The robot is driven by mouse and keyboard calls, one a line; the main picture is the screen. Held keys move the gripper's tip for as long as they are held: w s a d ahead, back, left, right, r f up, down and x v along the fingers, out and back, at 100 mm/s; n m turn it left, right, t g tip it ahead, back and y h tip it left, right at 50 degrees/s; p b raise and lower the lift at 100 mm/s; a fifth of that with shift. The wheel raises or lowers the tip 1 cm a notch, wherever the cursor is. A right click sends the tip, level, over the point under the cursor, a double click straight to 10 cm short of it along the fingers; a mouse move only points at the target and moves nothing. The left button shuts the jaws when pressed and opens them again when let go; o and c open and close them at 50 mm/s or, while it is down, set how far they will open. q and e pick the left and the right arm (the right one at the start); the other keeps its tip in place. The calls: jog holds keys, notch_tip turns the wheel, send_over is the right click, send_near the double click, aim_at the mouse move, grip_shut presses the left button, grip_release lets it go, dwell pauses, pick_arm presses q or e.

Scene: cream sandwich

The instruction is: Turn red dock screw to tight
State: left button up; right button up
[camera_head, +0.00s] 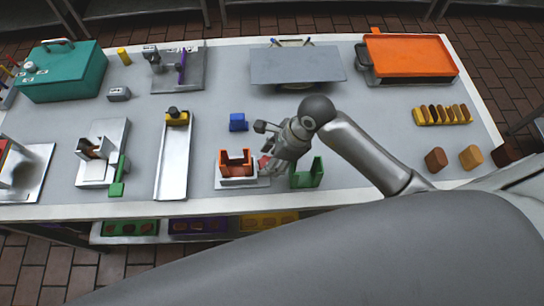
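The red dock (236,163) is a red, U-shaped holder on a pale base plate near the table's front edge. A small red piece (264,161), which looks like its screw, shows at the dock's right side, partly covered by my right gripper (270,157). My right gripper reaches in from the right and points down and left at this piece. Its fingertips overlap the piece in view, and I cannot tell whether they touch or grip it. How far the screw is turned is not visible. My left gripper is not in view.
A green U-shaped holder (308,174) stands close to the right of my gripper. A blue block (238,122) lies behind the red dock. A long metal tray (174,160) is to the left. A raised grey plate (297,65) and an orange tray (408,54) stand at the back.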

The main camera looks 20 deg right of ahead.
jog(key=c, duration=0.5)
jog(key=shift+m, duration=0.3)
jog(key=shift+s+a+m+t, duration=0.1)
jog(key=shift+m+t, duration=0.4)
jog(key=shift+m, duration=0.4)
jog(key=shift+s+a+m+t+h+b, duration=0.15)
jog(key=shift+m+t+h+b, duration=0.4)
jog(key=shift+m, duration=1.15)
jog(key=o, duration=1)
